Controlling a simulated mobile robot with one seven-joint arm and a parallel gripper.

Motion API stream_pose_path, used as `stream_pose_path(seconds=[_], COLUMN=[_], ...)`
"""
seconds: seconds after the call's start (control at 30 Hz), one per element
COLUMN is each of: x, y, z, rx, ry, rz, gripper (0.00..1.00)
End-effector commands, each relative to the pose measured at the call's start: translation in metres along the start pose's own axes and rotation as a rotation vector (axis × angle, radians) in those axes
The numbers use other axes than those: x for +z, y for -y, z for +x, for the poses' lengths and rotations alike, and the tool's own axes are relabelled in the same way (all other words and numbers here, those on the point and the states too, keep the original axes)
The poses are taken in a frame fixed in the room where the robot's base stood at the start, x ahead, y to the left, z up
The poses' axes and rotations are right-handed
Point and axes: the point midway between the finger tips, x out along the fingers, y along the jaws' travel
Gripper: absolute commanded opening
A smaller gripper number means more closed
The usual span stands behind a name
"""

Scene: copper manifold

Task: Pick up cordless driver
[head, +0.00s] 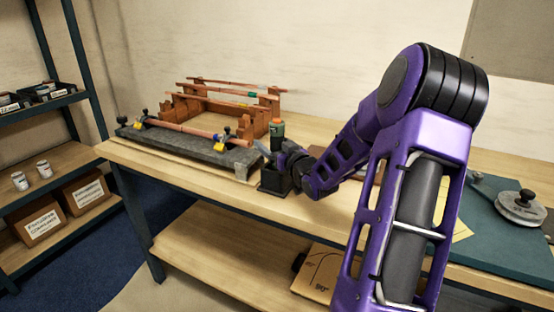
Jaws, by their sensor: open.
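My gripper (268,150) is open and close around or beside the tool, at the end of my purple arm. The gripper hides the tool's middle, and I cannot tell whether the fingers touch it.
A teal mat (490,228) with a round grey tool (521,208) is at the right. Shelves (38,155) stand at the left.

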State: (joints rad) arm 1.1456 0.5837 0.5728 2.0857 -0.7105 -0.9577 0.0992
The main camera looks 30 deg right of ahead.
Motion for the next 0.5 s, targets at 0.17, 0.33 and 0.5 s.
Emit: stream_pose_path(seconds=[0.17, 0.33, 0.5], x=[-0.0002, -0.0002, -0.0002], y=[-0.0002, -0.0002, -0.0001], z=[0.0010, 0.0007, 0.0006], rx=[0.000, 0.000, 0.000], ry=[0.000, 0.000, 0.000], rz=[0.000, 0.000, 0.000], gripper=[0.81, 0.57, 0.27])
